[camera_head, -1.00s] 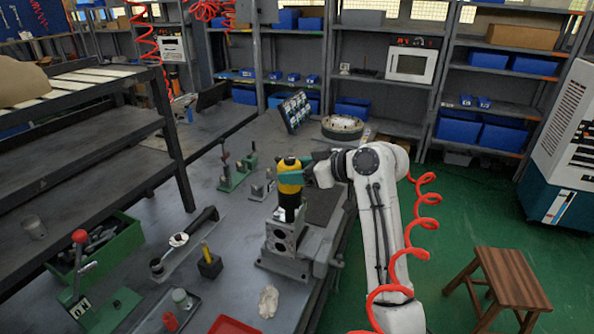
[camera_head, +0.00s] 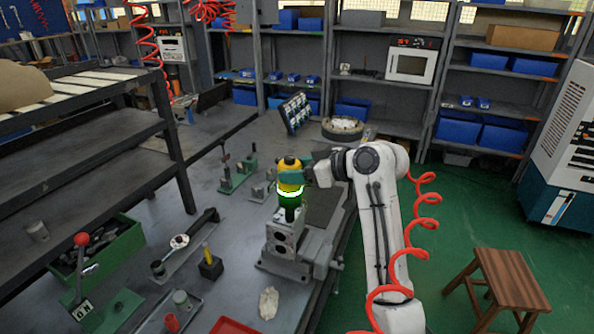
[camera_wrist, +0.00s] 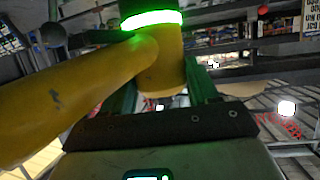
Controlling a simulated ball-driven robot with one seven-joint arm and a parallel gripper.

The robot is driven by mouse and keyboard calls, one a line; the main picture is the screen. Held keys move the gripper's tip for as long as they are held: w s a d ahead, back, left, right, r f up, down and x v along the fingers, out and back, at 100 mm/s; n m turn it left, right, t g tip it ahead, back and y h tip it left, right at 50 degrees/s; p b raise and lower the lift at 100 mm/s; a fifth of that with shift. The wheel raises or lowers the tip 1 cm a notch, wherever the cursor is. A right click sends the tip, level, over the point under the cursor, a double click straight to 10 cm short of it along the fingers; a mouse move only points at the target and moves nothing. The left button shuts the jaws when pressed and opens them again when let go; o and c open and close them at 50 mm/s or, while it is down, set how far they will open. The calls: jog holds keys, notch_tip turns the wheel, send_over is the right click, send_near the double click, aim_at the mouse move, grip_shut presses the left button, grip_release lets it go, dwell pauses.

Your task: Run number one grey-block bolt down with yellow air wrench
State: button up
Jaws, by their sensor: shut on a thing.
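The yellow air wrench (camera_head: 290,174) stands upright over the grey valve block (camera_head: 284,238) in the head view. A band on its body (camera_head: 290,193) glows bright green. Its lower end is at the top of the block; the bolt under it is hidden. My gripper (camera_head: 296,177) is shut on the wrench from the right side. In the wrist view the wrench's yellow body (camera_wrist: 160,65) lies between my green fingers, with the lit green ring at the top.
The block sits in a grey fixture near the bench's right edge. A ratchet wrench (camera_head: 180,241), a green bin (camera_head: 100,246), a red-knobbed lever (camera_head: 81,240) and a white rag (camera_head: 268,303) lie to the left and front. A wooden stool (camera_head: 503,280) stands on the floor at right.

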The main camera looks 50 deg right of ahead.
jog(key=shift+r+p, duration=1.3)
jog(key=shift+r, duration=1.85)
